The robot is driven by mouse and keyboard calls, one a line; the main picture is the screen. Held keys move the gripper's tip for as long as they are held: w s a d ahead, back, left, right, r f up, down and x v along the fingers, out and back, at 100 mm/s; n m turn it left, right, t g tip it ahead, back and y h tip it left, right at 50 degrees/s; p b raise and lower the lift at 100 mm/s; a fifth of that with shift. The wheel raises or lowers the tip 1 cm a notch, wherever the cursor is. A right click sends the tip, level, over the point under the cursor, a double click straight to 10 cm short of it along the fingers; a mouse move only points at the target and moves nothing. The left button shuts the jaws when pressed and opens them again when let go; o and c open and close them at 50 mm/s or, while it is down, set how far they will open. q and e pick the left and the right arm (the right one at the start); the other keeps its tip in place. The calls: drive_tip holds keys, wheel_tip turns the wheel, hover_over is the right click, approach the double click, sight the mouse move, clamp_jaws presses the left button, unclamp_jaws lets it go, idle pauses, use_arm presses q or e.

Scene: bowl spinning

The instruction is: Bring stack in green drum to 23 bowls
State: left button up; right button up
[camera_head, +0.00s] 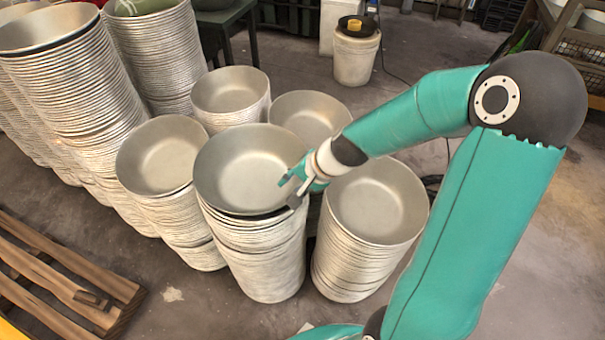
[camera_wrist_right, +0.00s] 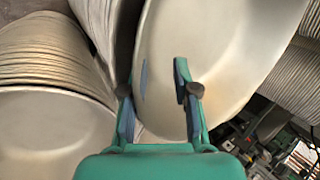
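Several stacks of pale metal bowls stand on the floor. My right gripper (camera_head: 294,190) is at the right rim of the top bowl (camera_head: 245,170) on the front middle stack (camera_head: 262,265). A dark line shows under that bowl's front rim. In the right wrist view, my right gripper (camera_wrist_right: 163,88) has its fingertips apart, with the edge of a bowl (camera_wrist_right: 225,50) between them; contact is unclear. Something green (camera_head: 140,6) shows at the top of a back left stack, cut off by the picture edge; I cannot tell whether it is a drum. My left gripper is out of view.
Other stacks crowd close: left (camera_head: 160,155), behind (camera_head: 230,90), right (camera_head: 378,200), and tall ones (camera_head: 75,80) at far left. A wooden pallet (camera_head: 60,275) lies at lower left. A pale bucket (camera_head: 355,55) stands behind. The floor at right is partly clear.

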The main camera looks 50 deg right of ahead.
drive_tip(key=v, duration=1.1)
drive_tip(key=shift+s+r, duration=0.2)
drive_tip(key=shift+r, duration=0.1)
drive_tip(key=shift+d, duration=0.1)
